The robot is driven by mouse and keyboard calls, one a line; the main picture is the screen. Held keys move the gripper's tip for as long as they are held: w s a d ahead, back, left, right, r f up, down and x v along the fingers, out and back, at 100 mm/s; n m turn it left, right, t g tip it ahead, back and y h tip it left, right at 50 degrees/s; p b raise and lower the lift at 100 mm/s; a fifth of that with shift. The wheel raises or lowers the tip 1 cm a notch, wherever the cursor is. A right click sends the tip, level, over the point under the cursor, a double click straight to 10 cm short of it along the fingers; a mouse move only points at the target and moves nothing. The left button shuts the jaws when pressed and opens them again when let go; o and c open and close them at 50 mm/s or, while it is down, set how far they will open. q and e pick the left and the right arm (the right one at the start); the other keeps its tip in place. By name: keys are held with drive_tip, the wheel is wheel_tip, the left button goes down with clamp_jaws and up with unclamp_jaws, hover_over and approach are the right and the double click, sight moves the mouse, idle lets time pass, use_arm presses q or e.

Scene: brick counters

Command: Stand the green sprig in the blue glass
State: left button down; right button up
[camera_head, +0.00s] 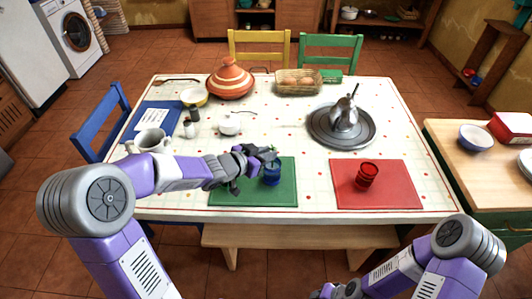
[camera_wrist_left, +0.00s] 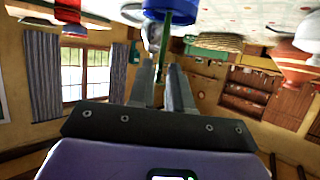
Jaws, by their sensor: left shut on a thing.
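The blue glass (camera_head: 272,175) stands upright on the green mat (camera_head: 230,195) near the table's front edge. It also shows at the top of the left wrist view (camera_wrist_left: 182,13), which is upside down. My left gripper (camera_head: 262,155) is just above and to the left of the glass. It is shut on the green sprig, whose thin stem (camera_wrist_left: 164,42) runs between the fingers toward the glass. The stem's end overlaps the glass; I cannot tell whether it is inside. The sprig's leaves are not clearly visible. My right gripper (camera_head: 335,291) is low at the bottom edge, partly cut off.
A red glass (camera_head: 367,175) stands on a red mat (camera_head: 400,195) to the right. A metal pot (camera_head: 343,119) sits on a round grey tray (camera_head: 323,137).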

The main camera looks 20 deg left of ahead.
use_arm(q)
drive_tip(key=c, duration=1)
unclamp_jaws()
drive_tip(key=shift+o, duration=0.5)
drive_tip(key=o, duration=0.4)
drive_tip(key=shift+r, duration=0.1)
wheel_tip(320, 180, up, 7)
drive_tip(key=p, duration=0.7)
drive_tip(key=shift+p, duration=0.3)
drive_tip(key=shift+s, duration=0.1)
